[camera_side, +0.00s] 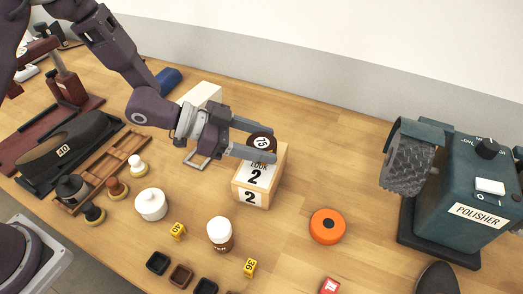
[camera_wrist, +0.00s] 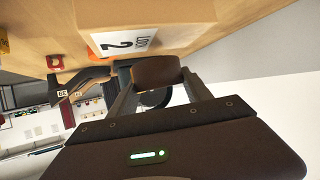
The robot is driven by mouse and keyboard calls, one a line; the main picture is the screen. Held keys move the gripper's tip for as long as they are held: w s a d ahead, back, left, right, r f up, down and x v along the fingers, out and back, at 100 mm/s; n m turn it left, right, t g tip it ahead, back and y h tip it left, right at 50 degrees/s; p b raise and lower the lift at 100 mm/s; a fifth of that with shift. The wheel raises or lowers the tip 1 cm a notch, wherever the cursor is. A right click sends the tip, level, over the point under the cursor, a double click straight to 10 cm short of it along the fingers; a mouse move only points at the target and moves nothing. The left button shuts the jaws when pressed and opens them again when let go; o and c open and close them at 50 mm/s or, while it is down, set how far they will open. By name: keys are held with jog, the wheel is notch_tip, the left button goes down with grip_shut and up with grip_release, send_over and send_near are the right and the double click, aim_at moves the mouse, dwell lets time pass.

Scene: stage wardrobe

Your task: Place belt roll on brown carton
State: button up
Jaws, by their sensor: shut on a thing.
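The belt roll (camera_side: 262,142) is a dark brown round roll with a white "75" label on its face. My gripper (camera_side: 258,143) is shut on it, one finger on each side. The brown carton (camera_side: 276,182) is a tan box with white "LOOK 2" labels, standing on the table directly under the roll in the side view. The roll (camera_wrist: 157,72) also shows between the fingers in the wrist view, with the carton (camera_wrist: 190,14) close by. I cannot tell whether the roll touches the carton's top.
An orange disc (camera_side: 327,226) lies right of the carton, and a green polisher (camera_side: 462,185) stands far right. A white-capped jar (camera_side: 220,234), a white pot (camera_side: 151,204) and small dark cups are in front. A white box (camera_side: 201,94) is behind my gripper.

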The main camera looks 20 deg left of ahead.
jog(key=shift+f, duration=1.25)
jog(key=shift+f, duration=0.15)
jog(key=o, duration=1.5)
jog(key=shift+c, duration=0.2)
jog(key=shift+a+r, duration=0.15)
jog(key=shift+r, duration=0.1)
jog(key=v, duration=1.1)
jog(key=shift+s+a, duration=0.25)
